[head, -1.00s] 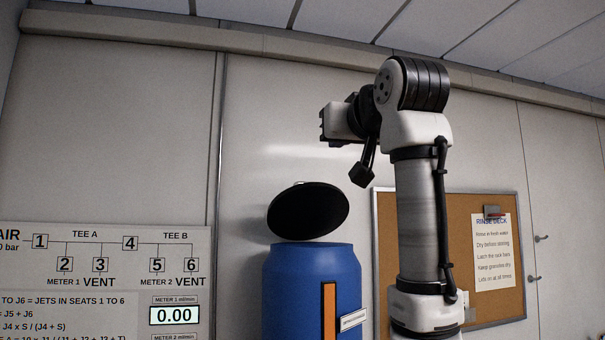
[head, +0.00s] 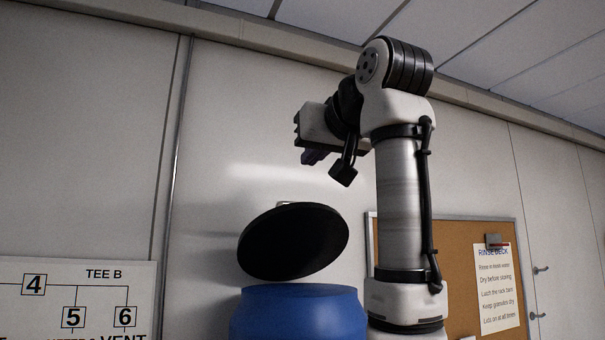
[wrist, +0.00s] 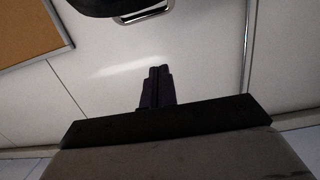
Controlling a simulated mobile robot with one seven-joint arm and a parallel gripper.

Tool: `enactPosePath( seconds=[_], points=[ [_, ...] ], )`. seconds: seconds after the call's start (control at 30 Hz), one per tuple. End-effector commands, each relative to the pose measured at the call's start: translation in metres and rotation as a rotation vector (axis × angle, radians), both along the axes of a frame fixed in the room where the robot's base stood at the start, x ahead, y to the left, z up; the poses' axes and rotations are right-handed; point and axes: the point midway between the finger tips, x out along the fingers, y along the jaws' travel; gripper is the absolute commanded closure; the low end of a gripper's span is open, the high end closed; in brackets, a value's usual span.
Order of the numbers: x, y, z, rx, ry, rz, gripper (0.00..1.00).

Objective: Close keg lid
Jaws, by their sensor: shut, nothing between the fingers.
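The blue keg (head: 298,312) stands at the bottom middle of the head view, its lower part cut off by the frame. Its round black lid (head: 293,242) is open, tilted up above the rim. A small light handle (head: 290,204) shows at the lid's top edge. In the wrist view the dark lid (wrist: 100,5) and a metal handle loop (wrist: 143,14) show at the top edge. My gripper (head: 312,158) is above the lid and to its right, apart from it. In the wrist view my gripper's fingers (wrist: 157,75) are together with nothing between them.
A cork board (head: 455,300) with a rinse notice (head: 493,285) hangs on the wall at right. A diagram panel (head: 75,300) is at lower left. The pale wall behind the keg is plain, and the space around my gripper is clear.

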Motion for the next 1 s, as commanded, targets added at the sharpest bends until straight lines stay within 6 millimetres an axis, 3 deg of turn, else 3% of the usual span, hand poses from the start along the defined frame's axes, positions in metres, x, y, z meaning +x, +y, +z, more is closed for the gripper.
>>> enactPosePath(
  seconds=[0.43, 0.6, 1.0],
  points=[
    [0.087, 0.035, -0.010, 0.000, 0.003, 0.001, 1.00],
    [0.073, 0.030, -0.032, 0.000, -0.002, -0.001, 1.00],
    [0.065, 0.027, -0.049, 0.000, 0.000, -0.001, 1.00]
  ],
)
